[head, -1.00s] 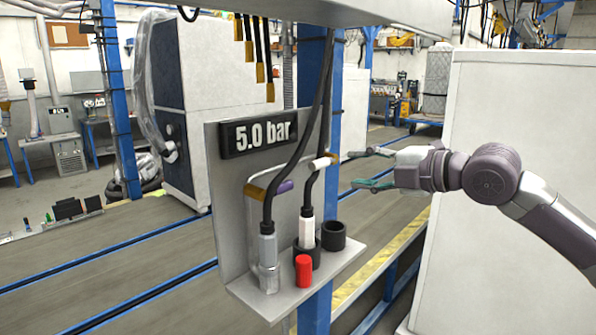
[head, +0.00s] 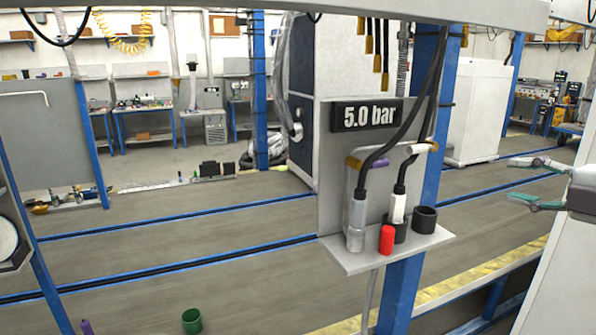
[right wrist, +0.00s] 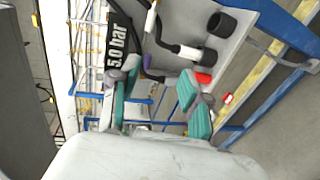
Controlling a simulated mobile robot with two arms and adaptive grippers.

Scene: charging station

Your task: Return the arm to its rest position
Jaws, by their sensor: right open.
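My right gripper (head: 522,181) is at the right edge of the head view, to the right of the charging station (head: 335,180). Its fingers are apart with nothing between them. In the right wrist view its teal fingertips (right wrist: 158,100) are also spread and empty. My left gripper is out of view.
A blue post (head: 405,290) stands behind the station. A white cabinet (head: 560,290) is at the lower right. A green cup (head: 191,320) shows at the bottom left, and a grey panel (head: 45,130) at the left. The floor between is mostly clear.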

